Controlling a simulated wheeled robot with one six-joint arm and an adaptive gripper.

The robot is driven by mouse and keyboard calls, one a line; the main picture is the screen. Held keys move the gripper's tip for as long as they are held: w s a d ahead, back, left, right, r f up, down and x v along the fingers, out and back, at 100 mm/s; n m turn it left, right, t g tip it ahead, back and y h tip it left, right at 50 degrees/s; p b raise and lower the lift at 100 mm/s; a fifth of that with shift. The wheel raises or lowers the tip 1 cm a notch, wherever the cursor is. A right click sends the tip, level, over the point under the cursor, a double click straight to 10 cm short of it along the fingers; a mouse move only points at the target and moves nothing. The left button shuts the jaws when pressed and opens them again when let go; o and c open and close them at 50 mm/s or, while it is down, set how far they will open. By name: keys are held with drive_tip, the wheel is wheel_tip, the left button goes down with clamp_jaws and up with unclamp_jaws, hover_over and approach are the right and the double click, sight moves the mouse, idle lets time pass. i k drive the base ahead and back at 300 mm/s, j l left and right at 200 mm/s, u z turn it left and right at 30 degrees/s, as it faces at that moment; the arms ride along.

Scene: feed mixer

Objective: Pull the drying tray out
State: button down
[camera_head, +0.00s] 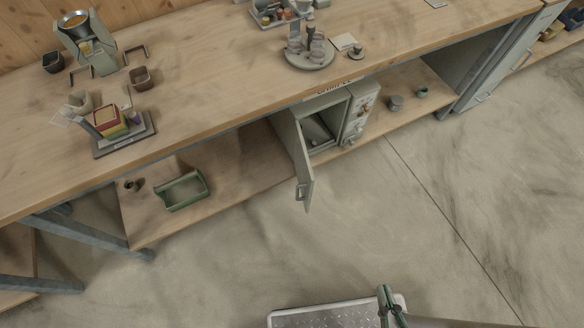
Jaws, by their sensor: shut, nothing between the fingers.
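A small pale cabinet (357,118) with knobs on its front panel stands on the lower shelf under the bench. Its door (301,165) hangs open toward the floor, with a handle near its edge. Inside the open cabinet is a dark grey, flat surface (318,130), perhaps the drying tray; its edges are hard to make out in shadow. My gripper (386,293) is at the bottom of the head view, over the floor and well away from the cabinet. It is shut and empty.
A green open bin (183,190) lies on the lower shelf left of the cabinet. Small cups (396,103) stand right of it. A scale (124,138) with stacked containers and several other items stand on the bench top. The floor (380,220) before the cabinet is clear.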

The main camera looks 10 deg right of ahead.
sight(316, 136)
drive_tip(key=k+j+z, duration=0.1)
drive_tip(key=j, duration=0.3)
drive_tip(key=k+j+z, duration=0.1)
drive_tip(key=j, duration=0.35)
drive_tip(key=k+j+z, duration=0.1)
drive_tip(key=j, duration=0.3)
drive_tip(key=i+l+u, duration=0.1)
drive_tip(key=i+l, duration=0.15)
drive_tip(key=i+l+u, duration=0.15)
drive_tip(key=i+l, duration=0.15)
drive_tip(key=l, duration=0.2)
drive_tip(key=i+l+u, duration=0.1)
drive_tip(key=l, duration=0.3)
drive_tip(key=i+l+u, duration=0.15)
drive_tip(key=i+l, duration=0.2)
drive_tip(key=i+z, duration=0.1)
drive_tip(key=i, duration=0.75)
